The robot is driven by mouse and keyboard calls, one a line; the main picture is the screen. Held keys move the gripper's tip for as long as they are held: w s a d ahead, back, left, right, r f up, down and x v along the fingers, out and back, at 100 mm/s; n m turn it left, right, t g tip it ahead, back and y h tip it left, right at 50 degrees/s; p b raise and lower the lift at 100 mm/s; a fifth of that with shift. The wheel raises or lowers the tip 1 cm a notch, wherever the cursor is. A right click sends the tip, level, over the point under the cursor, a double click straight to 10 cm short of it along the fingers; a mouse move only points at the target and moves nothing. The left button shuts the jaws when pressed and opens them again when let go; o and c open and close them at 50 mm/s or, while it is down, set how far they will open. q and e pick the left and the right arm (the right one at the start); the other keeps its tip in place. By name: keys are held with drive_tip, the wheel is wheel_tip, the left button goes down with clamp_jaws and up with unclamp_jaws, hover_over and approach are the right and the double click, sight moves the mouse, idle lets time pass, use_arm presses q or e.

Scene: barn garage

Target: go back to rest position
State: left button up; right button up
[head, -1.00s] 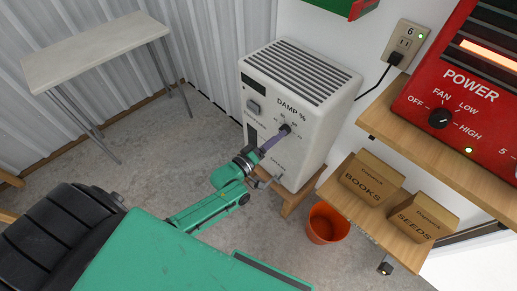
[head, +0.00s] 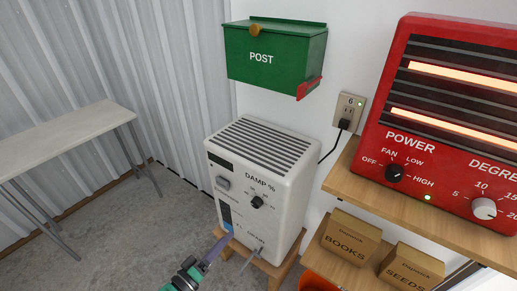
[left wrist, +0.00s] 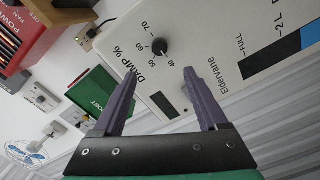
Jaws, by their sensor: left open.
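My left gripper (head: 224,249) is at the bottom of the head view, low in front of the white DAMP % unit (head: 290,190). Its purple fingers also show in the left wrist view (left wrist: 161,70), spread apart with nothing held. The unit's black dial knob (head: 257,202) is above the gripper and apart from it in the head view. In the wrist view the knob (left wrist: 160,47) shows beyond the gap between the fingers. My right gripper is not in view.
The unit stands on a wooden stool (head: 275,268). A wooden shelf (head: 345,180) with a red heater (head: 397,145) is at right, above BOOKS (head: 350,237) and SEEDS (head: 411,267) boxes. A green POST box (head: 275,60) hangs above. A pale table (head: 65,140) is left; open floor (head: 150,235) lies between.

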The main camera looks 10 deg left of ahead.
use_arm(q)
drive_tip(key=s+a+f+m+g+y, duration=0.2)
drive_tip(key=s+f, duration=0.1)
drive_tip(key=f, duration=0.5)
drive_tip(key=s+a+f+m+g+y, duration=0.1)
drive_tip(key=s+a+f+g, duration=0.15)
drive_tip(key=f, duration=0.45)
drive_tip(key=s+a+f+m+g+y, duration=0.2)
drive_tip(key=a+f+g, duration=0.1)
drive_tip(key=f, duration=0.5)
drive_tip(key=s+f+m+g+y, duration=0.1)
drive_tip(key=s+f+g, duration=0.3)
drive_tip(key=s, duration=0.6)
drive_tip(key=s+f+m+g+p, duration=0.1)
drive_tip(key=s+f+m+g, duration=0.3)
drive_tip(key=s+f, duration=0.5)
drive_tip(key=shift+s+d+y, duration=0.4)
drive_tip(key=shift+s+d, duration=0.05)
drive_tip(key=shift+s, duration=0.7)
drive_tip(key=shift+r, duration=0.1)
